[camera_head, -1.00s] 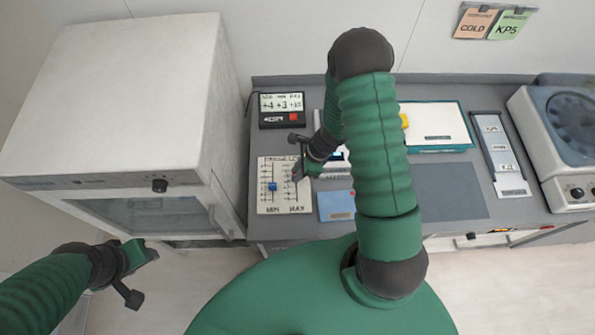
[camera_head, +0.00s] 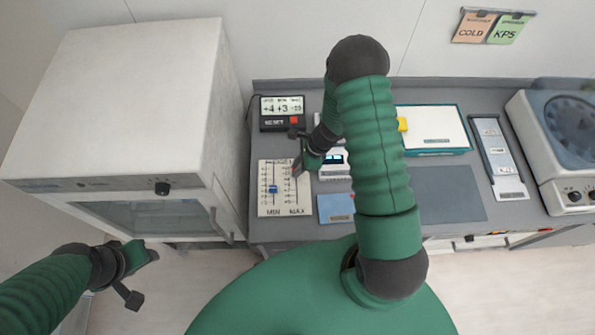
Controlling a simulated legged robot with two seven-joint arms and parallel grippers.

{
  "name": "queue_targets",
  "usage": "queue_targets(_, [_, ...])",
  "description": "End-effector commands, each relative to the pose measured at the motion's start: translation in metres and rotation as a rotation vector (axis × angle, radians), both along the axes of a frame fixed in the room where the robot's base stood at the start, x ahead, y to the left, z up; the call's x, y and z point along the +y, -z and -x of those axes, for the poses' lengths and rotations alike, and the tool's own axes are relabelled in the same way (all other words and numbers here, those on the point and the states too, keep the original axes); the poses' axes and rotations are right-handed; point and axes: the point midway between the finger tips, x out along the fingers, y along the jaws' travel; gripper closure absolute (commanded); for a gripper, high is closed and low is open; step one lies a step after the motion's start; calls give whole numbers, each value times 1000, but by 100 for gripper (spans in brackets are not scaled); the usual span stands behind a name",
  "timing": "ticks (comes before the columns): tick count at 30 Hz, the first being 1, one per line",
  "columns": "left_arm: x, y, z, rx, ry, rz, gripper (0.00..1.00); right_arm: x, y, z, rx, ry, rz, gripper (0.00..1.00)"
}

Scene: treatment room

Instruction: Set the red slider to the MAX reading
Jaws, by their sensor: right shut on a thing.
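The slider panel (camera_head: 285,207) lies on the grey counter, with two scales and the labels MIN and MAX along its near edge. A blue slider (camera_head: 272,189) sits around the middle of the left scale. My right gripper (camera_head: 298,168) is over the upper part of the right scale, shut on the red slider, which its fingers mostly hide. I cannot read the red slider's exact position. My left gripper (camera_head: 143,274) is open and empty, in front of the white cabinet and away from the panel.
A small display (camera_head: 282,113) with a red button stands behind the panel. A blue card (camera_head: 336,208) lies to its right. The white cabinet (camera_head: 110,100) rises close on the left. A white-and-teal box (camera_head: 433,128) and a centrifuge-like device (camera_head: 568,135) stand farther right.

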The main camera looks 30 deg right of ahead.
Motion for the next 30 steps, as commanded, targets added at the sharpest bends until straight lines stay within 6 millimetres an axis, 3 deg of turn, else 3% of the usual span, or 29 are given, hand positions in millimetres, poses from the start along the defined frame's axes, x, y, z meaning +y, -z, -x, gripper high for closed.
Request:
queue_targets(7, [0, 1, 0, 0, 0, 0, 55, -2, 1, 1, 2, 2, 2, 100])
queue_targets(8, [0, 1, 0, 0, 0, 0, 55, -2, 1, 1, 2, 2, 2, 78])
queue_targets(12, [0, 1, 0, 0, 0, 0, 55, -1, 1, 1, 1, 1, 2, 60])
queue_targets(23, [0, 1, 0, 0, 0, 0, 55, -3, -4, 1, -1, -1, 2, 60])
queue_targets(26, [0, 2, 0, 0, 0, 0, 55, -8, -19, 3, -3, 1, 3, 60])
queue_targets(30, [0, 3, 0, 0, 0, 0, 55, -21, -54, 10, -5, 0, 4, 60])
